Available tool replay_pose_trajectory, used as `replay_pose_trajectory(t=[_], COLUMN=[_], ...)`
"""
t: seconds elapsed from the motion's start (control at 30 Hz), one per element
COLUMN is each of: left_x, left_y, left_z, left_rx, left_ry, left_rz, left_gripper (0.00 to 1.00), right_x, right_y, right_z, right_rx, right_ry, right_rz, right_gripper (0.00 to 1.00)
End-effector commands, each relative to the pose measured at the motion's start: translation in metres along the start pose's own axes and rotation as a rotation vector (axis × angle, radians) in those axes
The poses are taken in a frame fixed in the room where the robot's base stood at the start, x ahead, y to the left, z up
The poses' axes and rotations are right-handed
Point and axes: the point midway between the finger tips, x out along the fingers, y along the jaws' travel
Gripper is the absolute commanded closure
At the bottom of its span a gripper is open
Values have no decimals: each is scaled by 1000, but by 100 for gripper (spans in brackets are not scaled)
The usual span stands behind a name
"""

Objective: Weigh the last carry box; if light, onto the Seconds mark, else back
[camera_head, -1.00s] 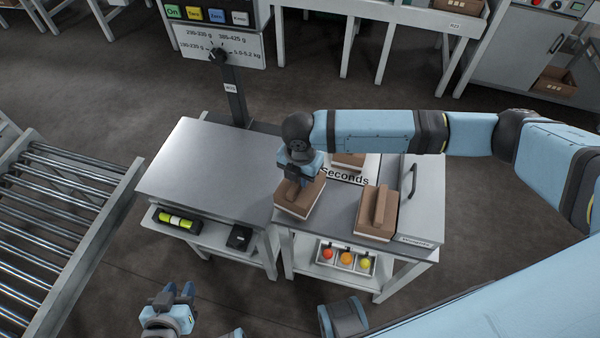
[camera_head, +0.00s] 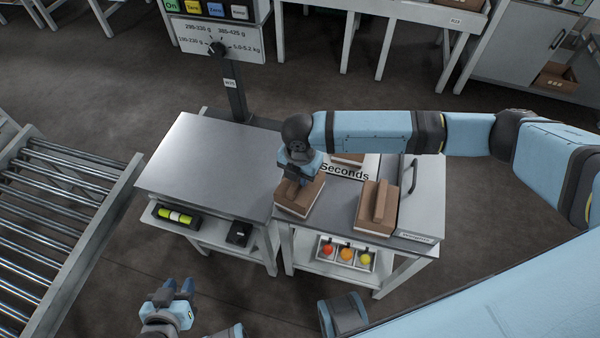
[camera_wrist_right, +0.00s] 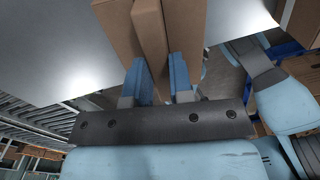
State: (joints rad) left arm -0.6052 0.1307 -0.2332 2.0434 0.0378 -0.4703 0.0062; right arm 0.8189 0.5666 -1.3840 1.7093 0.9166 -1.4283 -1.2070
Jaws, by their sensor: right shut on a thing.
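My right gripper (camera_head: 300,178) is shut on the upright middle handle of a brown carry box (camera_head: 292,200). In the right wrist view both blue fingers flank that handle (camera_wrist_right: 150,35). The box is at the left end of the right-hand table, near the steel weighing surface (camera_head: 205,160); I cannot tell whether it touches anything below. The white Seconds mark (camera_head: 345,172) lies behind it, partly hidden by my arm, with another brown box (camera_head: 346,160) there. A third carry box (camera_head: 376,208) stands on the table to the right. My left gripper (camera_head: 175,288) is open and empty at the lower left.
A roller conveyor (camera_head: 60,210) is at the left. Lower shelves hold a tray of coloured balls (camera_head: 346,254) and a yellow-green level-like item (camera_head: 176,216). The weighing surface is clear.

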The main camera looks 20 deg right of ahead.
Motion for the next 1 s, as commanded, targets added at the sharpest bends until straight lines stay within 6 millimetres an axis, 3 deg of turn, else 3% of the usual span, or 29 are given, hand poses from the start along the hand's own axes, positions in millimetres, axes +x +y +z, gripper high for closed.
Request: replay_pose_trajectory(t=[0.3,0.33,0.43,0.63,0.7,1.0], left_x=[-1,-1,-1,0,0,-1], left_y=[2,3,4,5,5,2], left_z=[-4,-4,-4,-5,-4,-3], left_rx=[-8,-9,-14,-18,-18,-7], left_ry=[2,3,4,5,5,2], left_rz=[0,0,0,1,1,0], left_gripper=[66,66,66,66,66,66], right_x=[4,4,4,4,5,5], right_y=[0,0,0,0,0,0], right_z=[0,0,0,0,0,0], right_rx=[0,0,0,0,0,0], right_ry=[0,0,0,0,0,0], right_rz=[0,0,0,0,-1,0], right_gripper=[100,72,49,49,66,66])
